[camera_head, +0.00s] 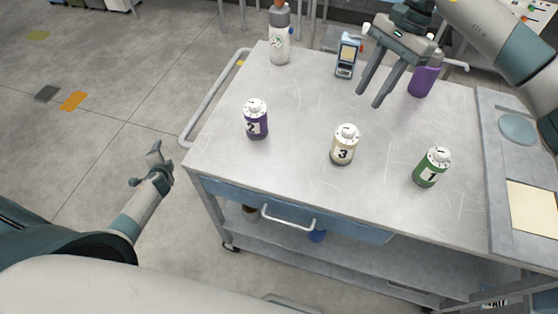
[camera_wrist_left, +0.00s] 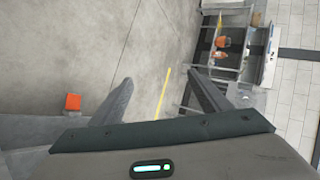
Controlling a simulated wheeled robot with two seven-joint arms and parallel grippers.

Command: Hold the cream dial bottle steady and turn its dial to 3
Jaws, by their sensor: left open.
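The cream dial bottle (camera_head: 343,150) stands upright near the middle of the cart top, with a black 3 on its label and a white dial cap (camera_head: 347,132). The dial's setting is too small to read. My left gripper (camera_head: 145,163) is open and empty, off the cart's left side and well away from the bottle; its spread fingers also show in the left wrist view (camera_wrist_left: 163,92). My right gripper (camera_head: 369,98) points down above the cart, behind the cream bottle and apart from it, with its fingers apart and nothing between them.
A purple bottle (camera_head: 257,124) marked 2 stands left, a green bottle (camera_head: 428,172) marked 1 right. A grey-white bottle (camera_head: 280,45), a blue handheld device (camera_head: 347,58) and another purple bottle (camera_head: 423,80) stand at the back. The metal cart top (camera_head: 300,100) is clear between them.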

